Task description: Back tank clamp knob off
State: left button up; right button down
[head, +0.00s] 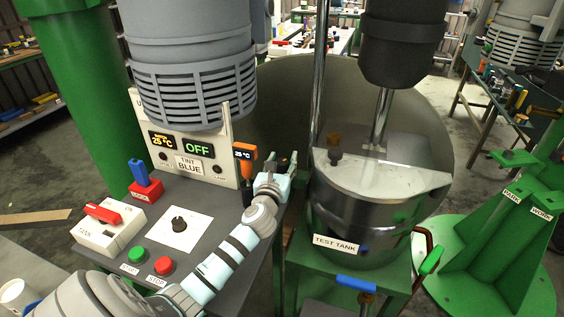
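The white box labelled TANK (108,232) with a red lever (102,213) stands on the left of the grey console. The steel test tank (358,225) stands on a green stand right of the console. A dark brown knob (334,150) stands on its lid. A blue handle (355,284) with a small brown knob (366,299) is below the tank's front. I cannot tell which one is the clamp knob. My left gripper (282,163) appears open and empty, between the console's right edge and the tank, apart from all these knobs. My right gripper is out of view.
An orange thermometer (246,152) is left of my gripper. A steel shaft (382,118) enters the tank. A green stand (495,240) is at right.

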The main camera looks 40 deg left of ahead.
pick_arm(q)
jog(key=c, duration=0.7)
jog(key=n+g+y, duration=0.2)
jog(key=n+y, duration=0.1)
jog(key=y, duration=0.1)
jog(key=shift+f+g+b, duration=0.1)
jog(key=shift+g+b, duration=0.2)
jog(key=shift+g, duration=0.1)
jog(key=shift+c, duration=0.2)
jog(key=shift+n+g+y, duration=0.9)
jog(key=shift+y, duration=0.1)
jog(key=o, duration=1.2)
jog(key=shift+c, duration=0.2)
jog(key=v, duration=1.2)
jog(key=shift+a, duration=0.1)
